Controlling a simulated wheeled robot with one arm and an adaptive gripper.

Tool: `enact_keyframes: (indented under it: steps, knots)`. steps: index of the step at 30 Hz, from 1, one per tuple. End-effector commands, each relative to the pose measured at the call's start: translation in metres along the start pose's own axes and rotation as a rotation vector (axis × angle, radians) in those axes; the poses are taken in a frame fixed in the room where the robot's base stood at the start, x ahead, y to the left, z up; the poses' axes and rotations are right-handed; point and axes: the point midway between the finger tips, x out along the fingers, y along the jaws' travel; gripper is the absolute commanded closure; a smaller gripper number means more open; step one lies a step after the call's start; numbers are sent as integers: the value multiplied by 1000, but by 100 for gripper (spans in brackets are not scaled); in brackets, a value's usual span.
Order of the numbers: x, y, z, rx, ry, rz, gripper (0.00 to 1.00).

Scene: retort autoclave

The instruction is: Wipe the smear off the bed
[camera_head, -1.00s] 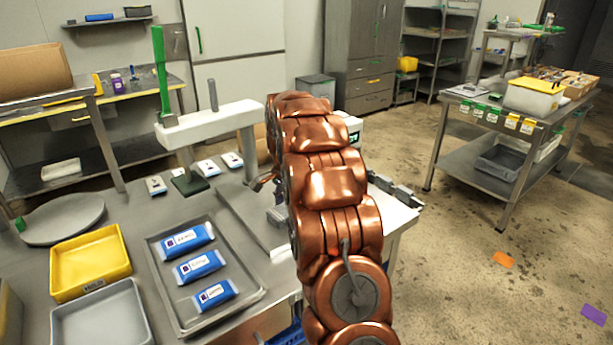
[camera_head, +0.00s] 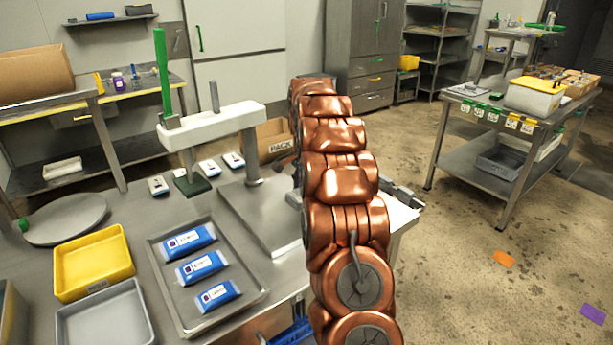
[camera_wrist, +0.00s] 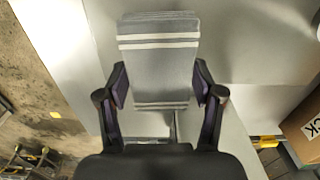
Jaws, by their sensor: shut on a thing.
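My gripper (camera_wrist: 160,92) is shut on a grey cloth pad (camera_wrist: 157,58) with white stripes, one finger on each side of it. In the wrist view the pad is over a pale grey metal surface (camera_wrist: 255,45); I cannot tell whether it touches it. In the head view a flat steel bed (camera_head: 245,212) lies under the white arm of a press-like machine (camera_head: 215,124). My copper arm hides the bed's right side, and my gripper is hidden there too. I cannot make out a smear in either view.
A steel tray (camera_head: 180,318) with several blue packs is left of the bed. A yellow tray (camera_head: 93,262) and a grey tray (camera_head: 105,315) are farther left. A cardboard box (camera_head: 272,138) stands behind the machine; it also shows in the wrist view (camera_wrist: 303,125).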

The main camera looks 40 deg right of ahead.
Motion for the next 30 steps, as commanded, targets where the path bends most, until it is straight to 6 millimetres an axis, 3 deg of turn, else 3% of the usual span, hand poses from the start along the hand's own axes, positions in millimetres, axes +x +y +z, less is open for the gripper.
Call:
enact_keyframes:
  steps: [13, 30]
  knots:
    - [-40, -2, 3, -6, 1, -1, 66]
    - [-43, -2, 4, -6, 0, 1, 66]
